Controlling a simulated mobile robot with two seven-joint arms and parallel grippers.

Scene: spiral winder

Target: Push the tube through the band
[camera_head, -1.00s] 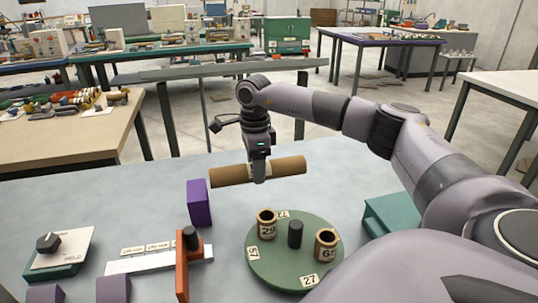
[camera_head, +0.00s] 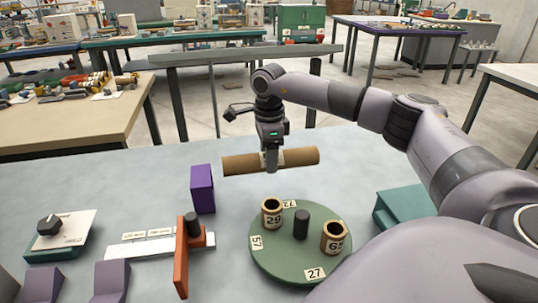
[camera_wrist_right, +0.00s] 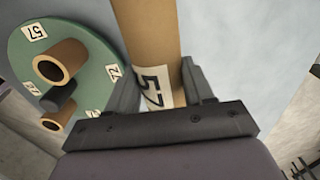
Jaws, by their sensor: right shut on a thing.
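A long brown cardboard tube (camera_head: 300,157) lies level across the jaws of my right gripper (camera_head: 270,160), which is shut on its middle, above the far part of the grey table. In the right wrist view the tube (camera_wrist_right: 152,35) runs between the two fingers, with a white label reading 57 beside them. The tube's left end is just right of and behind a purple block (camera_head: 203,189). I cannot make out a band in either view. My left gripper is not in view.
A green turntable (camera_head: 268,262) holds two short tubes, labelled 29 (camera_head: 271,217) and 65 (camera_head: 333,240), around a black post (camera_head: 301,224). To the left are an orange upright (camera_head: 181,262) on a white scale (camera_head: 140,260) and a knob box (camera_head: 60,240). A green box (camera_head: 400,207) stands right.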

